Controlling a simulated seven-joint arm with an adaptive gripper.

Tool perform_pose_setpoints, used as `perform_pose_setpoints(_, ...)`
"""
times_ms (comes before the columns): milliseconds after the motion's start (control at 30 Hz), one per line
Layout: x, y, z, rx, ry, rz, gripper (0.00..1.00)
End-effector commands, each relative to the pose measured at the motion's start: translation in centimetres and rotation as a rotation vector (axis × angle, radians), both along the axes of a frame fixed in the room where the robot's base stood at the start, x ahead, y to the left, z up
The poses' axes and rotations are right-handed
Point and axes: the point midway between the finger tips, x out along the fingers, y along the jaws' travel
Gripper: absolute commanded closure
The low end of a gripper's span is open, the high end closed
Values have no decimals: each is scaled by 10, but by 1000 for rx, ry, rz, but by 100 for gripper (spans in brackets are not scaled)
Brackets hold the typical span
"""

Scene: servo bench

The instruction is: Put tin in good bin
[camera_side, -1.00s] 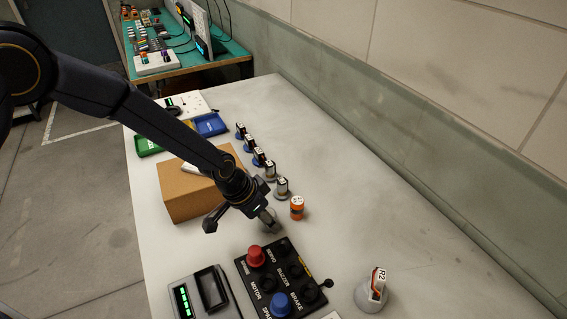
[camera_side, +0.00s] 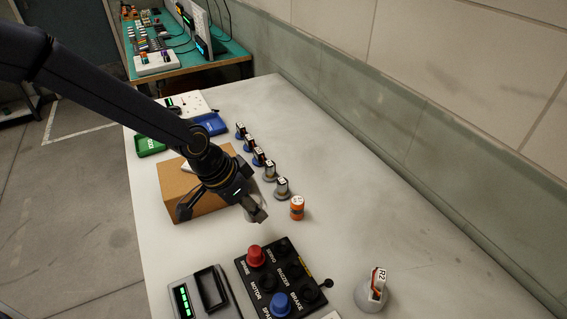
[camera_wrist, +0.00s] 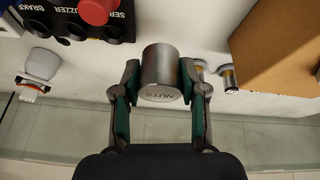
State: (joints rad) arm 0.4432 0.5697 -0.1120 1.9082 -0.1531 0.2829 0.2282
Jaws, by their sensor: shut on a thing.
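A grey metal tin (camera_wrist: 160,68), its end lettered NUTS, sits between the two fingers of my gripper (camera_wrist: 160,80) in the wrist view. The fingers are shut on its sides. In the side view my gripper (camera_side: 256,212) is at the near right corner of the cardboard box, and it mostly hides the tin. A green tray (camera_side: 150,146) with white lettering too small to read lies at the far left of the bench, beyond the box. A blue tray (camera_side: 211,125) lies to its right.
The cardboard box (camera_side: 180,190) stands between my gripper and the trays. A row of labelled pieces (camera_side: 258,157) and an orange can (camera_side: 297,208) stand to the right. A black button panel (camera_side: 268,268) lies in front. The bench's right side is mostly clear.

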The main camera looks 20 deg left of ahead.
Motion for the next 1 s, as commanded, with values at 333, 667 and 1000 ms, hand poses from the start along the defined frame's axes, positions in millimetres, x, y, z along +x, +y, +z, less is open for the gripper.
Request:
perform_pose_setpoints(333,-71,37,45,0,-1,2,99)
perform_pose_setpoints(667,-69,55,65,9,6,14,99)
perform_pose_setpoints(1000,29,184,83,13,-3,338,99)
